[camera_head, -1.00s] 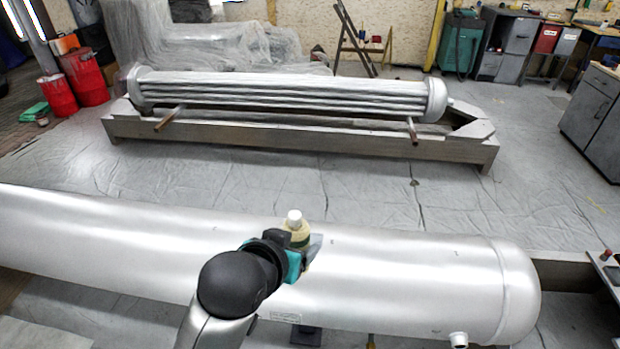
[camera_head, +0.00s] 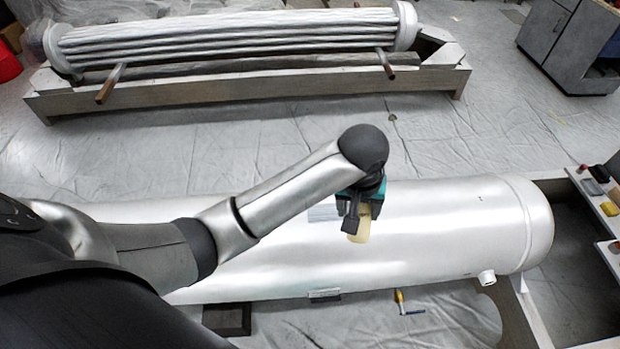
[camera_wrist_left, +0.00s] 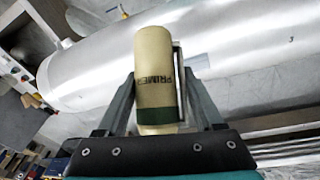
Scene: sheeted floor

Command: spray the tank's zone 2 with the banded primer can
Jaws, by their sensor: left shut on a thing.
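The silver tank (camera_head: 440,230) lies on its side across the head view, its rounded end at the right. My left gripper (camera_head: 357,213) is above the tank's middle, shut on the primer can (camera_head: 360,230). In the left wrist view the can (camera_wrist_left: 155,75) is cream with a dark green band and the word PRIMER, between both fingers. The tank (camera_wrist_left: 230,40) shows behind it there. The can's top is hidden in the head view. A grey rectangular patch (camera_head: 323,212) shows beside the gripper. No readable zone numbers show. My right gripper is out of view.
A tube bundle (camera_head: 240,40) rests on a grey cradle (camera_head: 250,92) behind the tank, with sheeted floor between. A side stand with small items (camera_head: 600,190) is at the right. A yellow-handled tool (camera_head: 402,300) lies in front of the tank. A cabinet (camera_head: 565,45) stands back right.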

